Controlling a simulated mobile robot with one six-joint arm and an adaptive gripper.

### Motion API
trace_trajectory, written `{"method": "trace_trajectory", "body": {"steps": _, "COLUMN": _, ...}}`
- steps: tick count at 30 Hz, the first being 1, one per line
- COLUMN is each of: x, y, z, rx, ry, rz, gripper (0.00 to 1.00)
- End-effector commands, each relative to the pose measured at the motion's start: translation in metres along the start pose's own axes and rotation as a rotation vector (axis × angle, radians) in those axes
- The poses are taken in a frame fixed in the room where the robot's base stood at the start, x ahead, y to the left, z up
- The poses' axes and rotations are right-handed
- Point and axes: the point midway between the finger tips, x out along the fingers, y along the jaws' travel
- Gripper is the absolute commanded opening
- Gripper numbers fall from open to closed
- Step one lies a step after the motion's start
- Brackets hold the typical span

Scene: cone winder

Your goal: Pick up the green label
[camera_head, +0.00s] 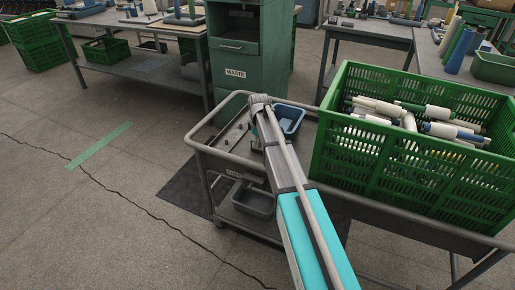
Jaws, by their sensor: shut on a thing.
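My arm reaches from the bottom of the view up to a joint over the grey cart (217,152). Its far end is hidden behind my own arm links, and my gripper cannot be made out. I cannot make out a green label anywhere in this view. If one is on the cart or in my gripper, it is hidden or too small to tell.
A blue tray (298,111) sits on the cart beside my arm. A green crate (390,165) with several bobbins stands at the right. A grey bin (253,203) is on the cart's lower shelf. Behind is a green cabinet marked WASTE (233,85). Floor at left is open.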

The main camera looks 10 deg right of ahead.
Motion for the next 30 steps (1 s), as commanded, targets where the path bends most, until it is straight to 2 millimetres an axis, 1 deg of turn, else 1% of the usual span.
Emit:
{"method": "trace_trajectory", "body": {"steps": 9, "x": -0.001, "y": 0.000, "z": 0.000, "rx": 0.000, "ry": 0.000, "rz": 0.000, "gripper": 0.00}}
{"method": "trace_trajectory", "body": {"steps": 16, "x": -0.008, "y": 0.000, "z": 0.000, "rx": 0.000, "ry": 0.000, "rz": 0.000, "gripper": 0.00}}
{"method": "trace_trajectory", "body": {"steps": 20, "x": -0.016, "y": 0.000, "z": 0.000, "rx": -0.001, "ry": 0.000, "rz": 0.000, "gripper": 0.00}}
{"method": "trace_trajectory", "body": {"steps": 26, "x": -0.035, "y": 0.000, "z": 0.000, "rx": -0.001, "ry": 0.000, "rz": 0.000, "gripper": 0.00}}
{"method": "trace_trajectory", "body": {"steps": 30, "x": -0.051, "y": -0.011, "z": 0.010, "rx": -0.001, "ry": 0.000, "rz": 0.000, "gripper": 0.00}}
